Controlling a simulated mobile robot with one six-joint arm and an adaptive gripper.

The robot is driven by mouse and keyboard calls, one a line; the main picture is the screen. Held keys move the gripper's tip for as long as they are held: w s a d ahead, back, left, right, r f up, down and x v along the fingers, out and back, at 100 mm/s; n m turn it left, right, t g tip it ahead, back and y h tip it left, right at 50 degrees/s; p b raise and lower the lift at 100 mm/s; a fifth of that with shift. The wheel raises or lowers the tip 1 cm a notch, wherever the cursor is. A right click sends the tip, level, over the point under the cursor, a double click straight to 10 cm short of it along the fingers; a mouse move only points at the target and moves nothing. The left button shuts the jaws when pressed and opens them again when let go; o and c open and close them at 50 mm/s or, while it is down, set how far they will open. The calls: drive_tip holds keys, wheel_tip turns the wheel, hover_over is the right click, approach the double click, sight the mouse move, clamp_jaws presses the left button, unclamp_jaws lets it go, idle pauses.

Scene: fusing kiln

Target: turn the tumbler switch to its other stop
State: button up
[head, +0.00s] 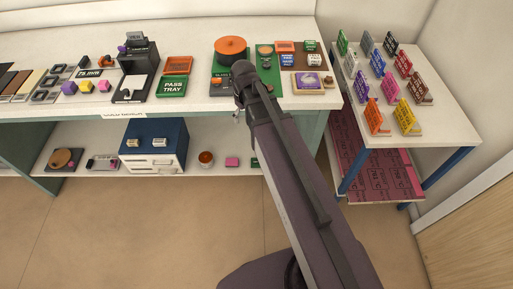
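I cannot pick out the tumbler switch for certain in the head view. My arm reaches up from the bottom right to the bench's front edge and covers part of this area.
The long white bench (60,112) holds a dark machine (137,55), a green pass tray (172,87) and a board with a purple piece (308,80). A side table (450,130) at right carries several colored plates. A blue drawer unit (153,145) stands below. The floor is clear.

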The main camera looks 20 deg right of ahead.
drive_tip(key=s+d+f+m+b, duration=0.1)
drive_tip(key=s+f+m+b, duration=0.3)
drive_tip(key=s+f+b, duration=0.2)
drive_tip(key=shift+s+d+f+m+b, duration=0.35)
drive_tip(key=shift+s+f, duration=0.3)
drive_tip(key=shift+s, duration=0.35)
wheel_tip(320, 180, up, 7)
drive_tip(key=p, duration=0.6)
drive_tip(key=shift+f+p, duration=0.2)
drive_tip(key=shift+p, duration=0.1)
drive_tip(key=shift+s, duration=0.1)
idle(0.6)
